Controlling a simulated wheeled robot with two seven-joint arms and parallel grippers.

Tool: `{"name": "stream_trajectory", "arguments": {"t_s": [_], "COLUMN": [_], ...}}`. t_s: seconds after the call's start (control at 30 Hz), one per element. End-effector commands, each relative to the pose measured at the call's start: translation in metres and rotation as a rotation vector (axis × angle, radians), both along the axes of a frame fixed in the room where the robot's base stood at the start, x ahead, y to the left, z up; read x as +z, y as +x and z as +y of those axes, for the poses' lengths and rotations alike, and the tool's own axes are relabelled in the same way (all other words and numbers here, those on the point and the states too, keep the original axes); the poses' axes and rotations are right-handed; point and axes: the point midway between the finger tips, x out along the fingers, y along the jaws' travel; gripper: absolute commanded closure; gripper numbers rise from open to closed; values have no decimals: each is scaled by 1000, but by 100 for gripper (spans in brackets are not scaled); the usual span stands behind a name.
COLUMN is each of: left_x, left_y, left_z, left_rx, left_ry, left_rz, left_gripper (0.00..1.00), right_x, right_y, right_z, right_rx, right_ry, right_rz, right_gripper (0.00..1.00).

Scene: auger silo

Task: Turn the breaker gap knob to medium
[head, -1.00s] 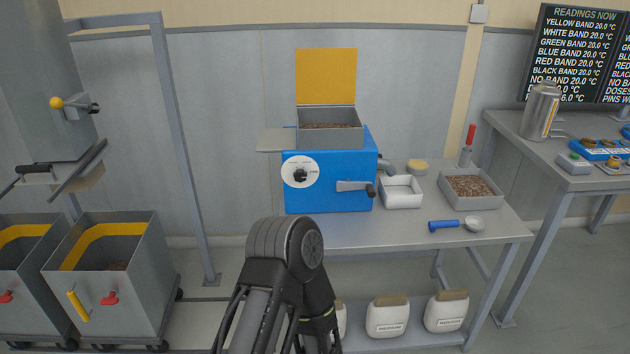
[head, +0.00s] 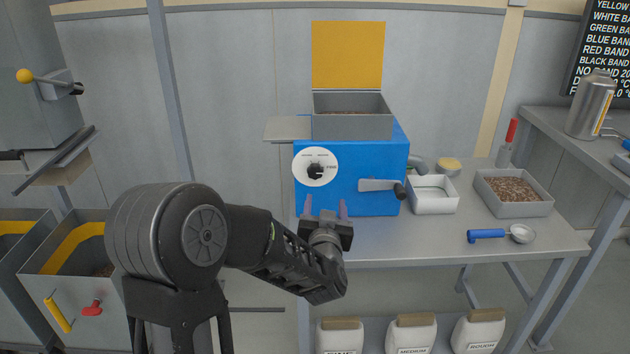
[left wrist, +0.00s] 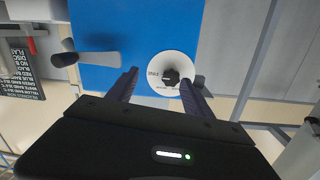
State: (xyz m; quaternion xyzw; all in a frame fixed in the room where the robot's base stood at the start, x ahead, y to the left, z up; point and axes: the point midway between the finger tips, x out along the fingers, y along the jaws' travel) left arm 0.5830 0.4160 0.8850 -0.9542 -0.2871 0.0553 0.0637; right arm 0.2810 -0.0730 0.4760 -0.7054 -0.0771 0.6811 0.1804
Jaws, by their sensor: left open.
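The breaker gap knob (head: 316,170) is a black knob on a round white dial (head: 303,158) on the front of the blue breaker (head: 352,195). The dial lettering is too small to read surely in the head view. My left gripper (head: 327,207) is open and empty, below and in front of the dial, with its fingers pointing at the machine. In the left wrist view the knob (left wrist: 170,77) shows beyond the gap between the open fingers (left wrist: 160,82), apart from them. My right gripper is not in view.
A crank handle (head: 382,186) sticks out right of the dial. An open hopper (head: 352,126) with a raised yellow lid (head: 348,55) tops the machine. A white tray (head: 432,208), a grey bean tray (head: 515,206) and a blue scoop (head: 490,236) are on the table to the right.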

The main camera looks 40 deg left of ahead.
Motion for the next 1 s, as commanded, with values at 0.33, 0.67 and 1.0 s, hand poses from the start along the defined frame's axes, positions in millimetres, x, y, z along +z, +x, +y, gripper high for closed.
{"name": "stream_trajectory", "arguments": {"t_s": [0.33,0.67,1.0], "left_x": [26,25,25], "left_y": [-8,4,45], "left_z": [20,30,60], "left_rx": [63,63,61], "left_ry": [42,43,42], "left_rz": [-55,-54,-53], "left_gripper": [41,41,41], "right_x": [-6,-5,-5], "right_y": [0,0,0], "right_z": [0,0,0], "right_rx": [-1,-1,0], "right_ry": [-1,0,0], "right_rz": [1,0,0], "right_gripper": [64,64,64]}}
